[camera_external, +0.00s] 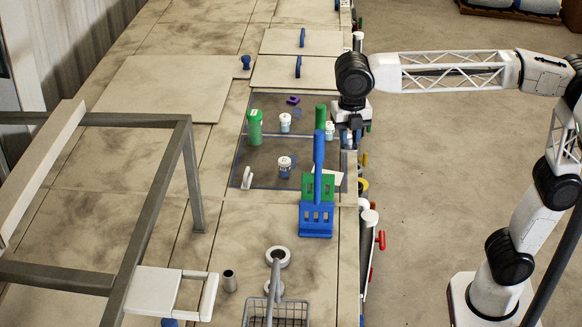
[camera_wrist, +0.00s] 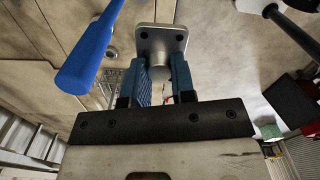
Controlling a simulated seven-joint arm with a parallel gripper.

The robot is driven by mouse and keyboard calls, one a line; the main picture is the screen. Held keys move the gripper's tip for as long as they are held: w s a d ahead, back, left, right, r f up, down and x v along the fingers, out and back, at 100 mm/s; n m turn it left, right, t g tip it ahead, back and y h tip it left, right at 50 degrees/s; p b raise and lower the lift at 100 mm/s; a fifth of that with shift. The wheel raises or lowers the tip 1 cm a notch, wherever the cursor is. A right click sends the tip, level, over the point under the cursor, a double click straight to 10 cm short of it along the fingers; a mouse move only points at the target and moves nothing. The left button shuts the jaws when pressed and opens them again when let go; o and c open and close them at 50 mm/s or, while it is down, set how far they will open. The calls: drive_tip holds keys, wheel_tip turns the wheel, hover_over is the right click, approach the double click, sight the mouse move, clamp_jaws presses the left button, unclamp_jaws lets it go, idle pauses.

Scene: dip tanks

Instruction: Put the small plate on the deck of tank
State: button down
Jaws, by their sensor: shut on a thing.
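My gripper (camera_external: 350,132) is above the right edge of the tank area in the external view. In the wrist view its blue fingers (camera_wrist: 161,72) are shut on the round stub of a small grey metal plate (camera_wrist: 160,40), square with corner holes. The plate is held clear of the surfaces seen behind it. In the external view the plate is too small and covered to make out surely. The tank deck (camera_external: 217,212) is a pale stained surface around dark, blue-edged tank openings (camera_external: 262,172).
A green cylinder (camera_external: 255,127) and white jars (camera_external: 285,122) stand over the openings. A tall blue-handled rack (camera_external: 317,217) rises close to my gripper. A wire basket (camera_external: 290,312), a white ring (camera_external: 278,256) and a grey frame (camera_external: 190,180) stand nearer. Bare deck lies left.

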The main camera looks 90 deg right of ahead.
drive_tip(key=s+a+n, duration=0.1)
drive_tip(key=s+a, duration=0.4)
drive_tip(key=a, duration=0.4)
drive_tip(key=s+a, duration=0.4)
drive_tip(key=a, duration=0.6)
wheel_tip(320, 180, down, 26)
drive_tip(key=shift+d, duration=0.3)
drive_tip(key=shift+w+f, duration=0.1)
hover_over(321, 300)
drive_tip(key=shift+f, duration=0.7)
drive_tip(key=shift+f, duration=0.15)
drive_tip(key=shift+f, duration=1.65)
drive_tip(key=shift+f, duration=0.1)
